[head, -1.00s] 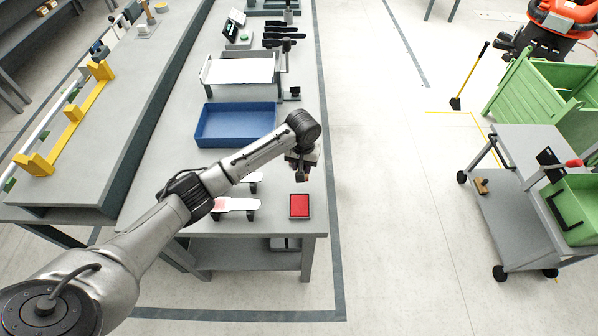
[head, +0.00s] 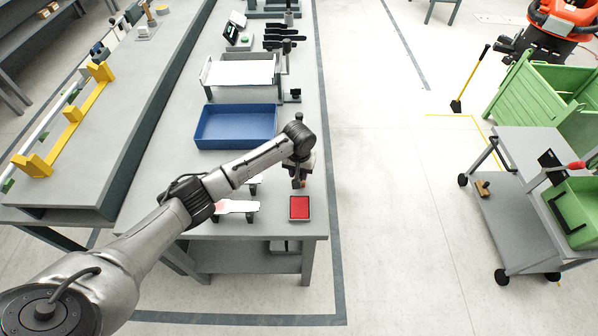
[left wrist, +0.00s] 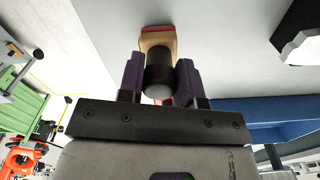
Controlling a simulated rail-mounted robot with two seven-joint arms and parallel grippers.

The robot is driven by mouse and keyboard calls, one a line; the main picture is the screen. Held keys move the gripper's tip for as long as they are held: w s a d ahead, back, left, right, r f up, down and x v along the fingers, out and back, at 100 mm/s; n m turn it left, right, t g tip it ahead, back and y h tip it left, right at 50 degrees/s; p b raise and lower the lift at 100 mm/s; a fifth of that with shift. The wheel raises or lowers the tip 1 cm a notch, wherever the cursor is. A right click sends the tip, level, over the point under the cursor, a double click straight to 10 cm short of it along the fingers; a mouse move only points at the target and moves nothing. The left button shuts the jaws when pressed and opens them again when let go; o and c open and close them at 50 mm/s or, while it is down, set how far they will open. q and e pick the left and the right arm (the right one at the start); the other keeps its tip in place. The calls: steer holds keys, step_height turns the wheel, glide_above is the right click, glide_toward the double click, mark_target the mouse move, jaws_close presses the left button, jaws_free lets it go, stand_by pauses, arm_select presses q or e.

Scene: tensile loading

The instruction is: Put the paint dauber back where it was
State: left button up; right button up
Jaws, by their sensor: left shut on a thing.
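The paint dauber (left wrist: 158,72) is held in my left gripper (left wrist: 159,75), as the left wrist view shows. It has a dark round handle, a tan block and red at its far end. In the head view my left gripper (head: 299,181) is over the near right part of the grey bench, just behind a red square pad in a dark tray (head: 300,207). The dauber is small there, and I cannot tell whether it touches the bench. My right gripper is not in view.
White pieces on dark supports (head: 236,207) stand left of the pad, partly behind my arm. A blue bin (head: 236,143) stands farther back, with a white-topped rack (head: 240,74) behind it. The bench's right edge is close to the pad.

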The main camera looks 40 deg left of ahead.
arm_select(q)
steer(key=shift+f, duration=0.1)
steer(key=o, duration=0.9)
steer(key=shift+o, duration=0.2)
